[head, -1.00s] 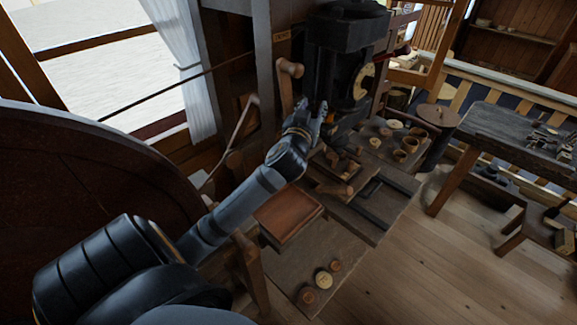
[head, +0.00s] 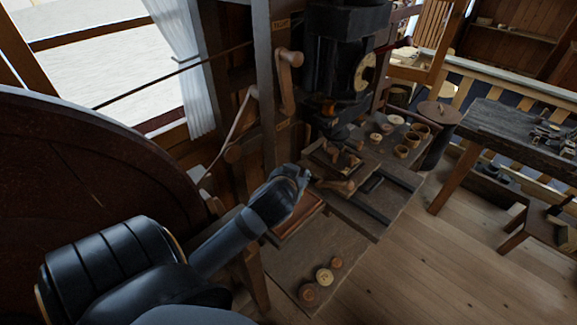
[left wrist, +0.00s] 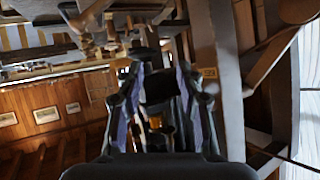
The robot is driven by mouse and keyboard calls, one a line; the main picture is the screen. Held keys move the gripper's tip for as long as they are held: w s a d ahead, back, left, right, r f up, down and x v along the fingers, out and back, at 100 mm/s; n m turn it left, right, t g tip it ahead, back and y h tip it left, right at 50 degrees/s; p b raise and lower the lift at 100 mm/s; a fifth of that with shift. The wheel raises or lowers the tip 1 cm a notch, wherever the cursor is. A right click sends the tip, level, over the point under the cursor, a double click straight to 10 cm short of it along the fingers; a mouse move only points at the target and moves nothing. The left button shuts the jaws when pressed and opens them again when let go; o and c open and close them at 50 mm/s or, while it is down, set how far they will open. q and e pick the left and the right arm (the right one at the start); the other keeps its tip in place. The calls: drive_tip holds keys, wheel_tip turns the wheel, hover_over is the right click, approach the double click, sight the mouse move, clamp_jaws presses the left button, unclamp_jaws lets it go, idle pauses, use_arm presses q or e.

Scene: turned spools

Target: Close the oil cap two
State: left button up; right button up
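The dark lathe headstock (head: 340,60) stands at the upper middle of the head view. A small amber fitting (head: 329,108) sits low on its front; an amber part also shows between my fingers in the left wrist view (left wrist: 155,122). I cannot tell whether this is oil cap two, or whether a cap there is open or closed. My left gripper (head: 304,176) is in front of and below the headstock, apart from it, near the carriage. Its two fingers stand apart in the left wrist view (left wrist: 160,75), with nothing seen held. My right gripper is not in view.
A wooden crank handle (head: 288,75) stands left of the headstock. A wooden-handled carriage (head: 335,160) lies close to my left gripper. Several turned cups and discs (head: 402,151) sit on the bench behind, and more discs (head: 324,276) in front.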

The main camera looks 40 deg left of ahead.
use_arm(q)
drive_tip(key=s+d+f+m+g+h, duration=0.2)
drive_tip(key=s+f, duration=0.5)
drive_tip(key=f, duration=0.4)
drive_tip(key=shift+s+d+f+g, duration=0.15)
drive_tip(key=shift+s+d+g, duration=0.15)
drive_tip(key=shift+d+g, duration=0.75)
drive_tip(key=shift+a, duration=0.15)
